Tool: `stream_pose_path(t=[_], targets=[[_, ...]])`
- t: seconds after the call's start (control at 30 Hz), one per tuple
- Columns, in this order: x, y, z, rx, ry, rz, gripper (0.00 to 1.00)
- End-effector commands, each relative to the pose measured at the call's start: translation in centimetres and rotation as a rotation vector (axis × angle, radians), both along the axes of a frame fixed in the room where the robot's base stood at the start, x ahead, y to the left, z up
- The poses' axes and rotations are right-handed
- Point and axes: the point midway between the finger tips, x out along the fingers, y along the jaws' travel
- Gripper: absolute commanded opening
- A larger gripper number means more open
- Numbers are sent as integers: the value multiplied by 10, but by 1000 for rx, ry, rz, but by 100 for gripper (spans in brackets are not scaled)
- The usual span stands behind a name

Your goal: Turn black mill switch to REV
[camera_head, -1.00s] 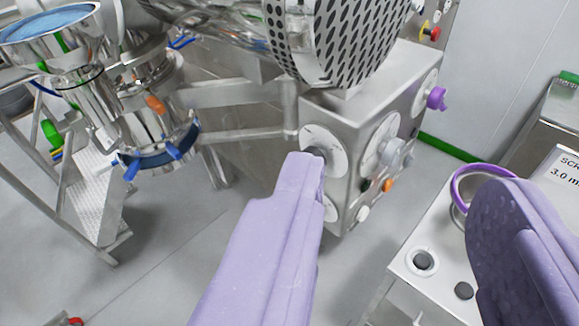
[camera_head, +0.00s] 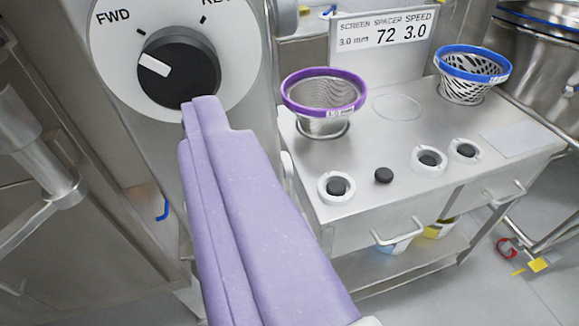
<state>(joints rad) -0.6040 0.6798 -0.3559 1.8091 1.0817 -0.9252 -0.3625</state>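The black mill switch (camera_head: 190,78) is a round knob on a white round plate (camera_head: 115,60) at the upper left. Its white pointer mark (camera_head: 153,65) points up and left, towards the FWD label (camera_head: 113,17). The other label, at the plate's upper right, is cut off by the frame's top edge. My gripper (camera_head: 205,105) shows as one lavender finger shape, its tip over the knob's lower edge. I cannot tell whether it touches the knob. A second finger cannot be made out, so the opening is unclear.
A steel bench (camera_head: 400,170) stands to the right with a purple-rimmed screen (camera_head: 325,95), a blue-rimmed screen (camera_head: 470,65), a sign (camera_head: 380,30) and several small round black parts.

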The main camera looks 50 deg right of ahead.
Motion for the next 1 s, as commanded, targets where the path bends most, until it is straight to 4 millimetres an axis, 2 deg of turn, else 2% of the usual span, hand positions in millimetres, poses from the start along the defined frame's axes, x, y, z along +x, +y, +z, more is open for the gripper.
stream_pose_path(t=[0.1, 0.2, 0.6, 0.73, 0.97, 1.0], targets=[[-17, -7, -6, -95, 0, -87, 66], [-18, -13, -11, -120, -6, -117, 66], [33, -50, -13, -119, -7, -117, 66], [40, -55, -12, -119, -8, -115, 66], [41, -56, -12, -118, -7, -114, 66], [41, -56, -12, -118, -7, -114, 61]])
